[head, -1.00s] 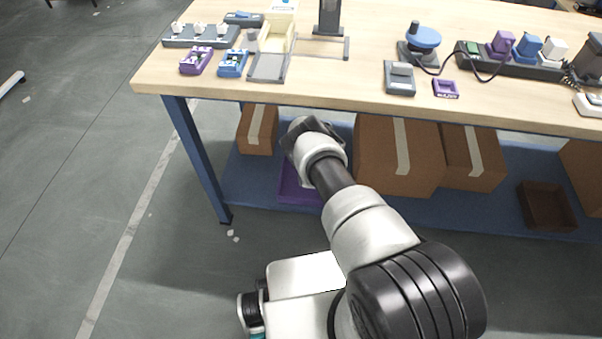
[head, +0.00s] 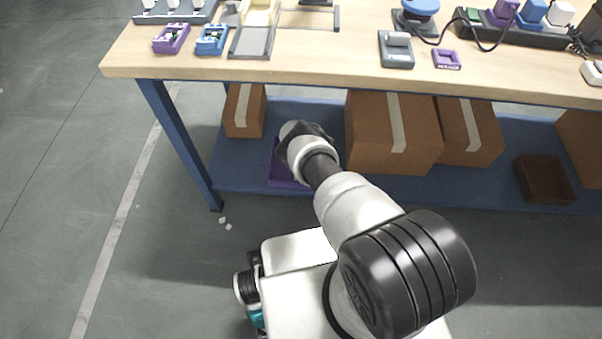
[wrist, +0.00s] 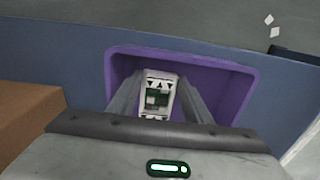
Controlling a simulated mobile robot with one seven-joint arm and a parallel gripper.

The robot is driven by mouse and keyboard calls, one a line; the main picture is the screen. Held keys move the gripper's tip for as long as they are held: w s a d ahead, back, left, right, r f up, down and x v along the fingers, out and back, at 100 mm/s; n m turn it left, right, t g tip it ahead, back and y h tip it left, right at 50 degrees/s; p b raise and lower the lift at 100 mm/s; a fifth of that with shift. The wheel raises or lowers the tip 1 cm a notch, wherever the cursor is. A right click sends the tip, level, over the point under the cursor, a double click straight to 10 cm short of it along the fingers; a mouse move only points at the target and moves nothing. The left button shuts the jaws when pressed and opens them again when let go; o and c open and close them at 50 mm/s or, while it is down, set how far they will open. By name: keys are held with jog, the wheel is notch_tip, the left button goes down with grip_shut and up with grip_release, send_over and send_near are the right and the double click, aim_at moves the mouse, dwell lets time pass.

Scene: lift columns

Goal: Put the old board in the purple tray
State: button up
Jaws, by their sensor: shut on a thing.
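The purple tray (head: 283,172) is on the blue lower shelf under the workbench, partly hidden behind my arm in the head view. In the wrist view the purple tray (wrist: 225,73) lies beneath my gripper. My gripper (wrist: 158,100) is shut on the old board (wrist: 157,92), a small white-edged piece with a green middle and dark triangle marks. The board is over the tray's inside; I cannot tell whether it touches the tray floor. In the head view my gripper (head: 300,135) reaches under the tabletop and the board is hidden.
Cardboard boxes stand on the lower shelf (head: 240,178) on both sides of the tray: a small box (head: 243,112) left and a large box (head: 370,135) right. The wooden tabletop (head: 300,72) overhangs the arm. A blue leg (head: 180,145) stands at left.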

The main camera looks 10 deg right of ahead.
jog(key=shift+s+f, duration=0.1)
jog(key=shift+f, duration=0.05)
jog(key=o, duration=1.1)
notch_tip(320, 180, up, 8)
jog(key=p, duration=0.4)
jog(key=shift+f, duration=0.1)
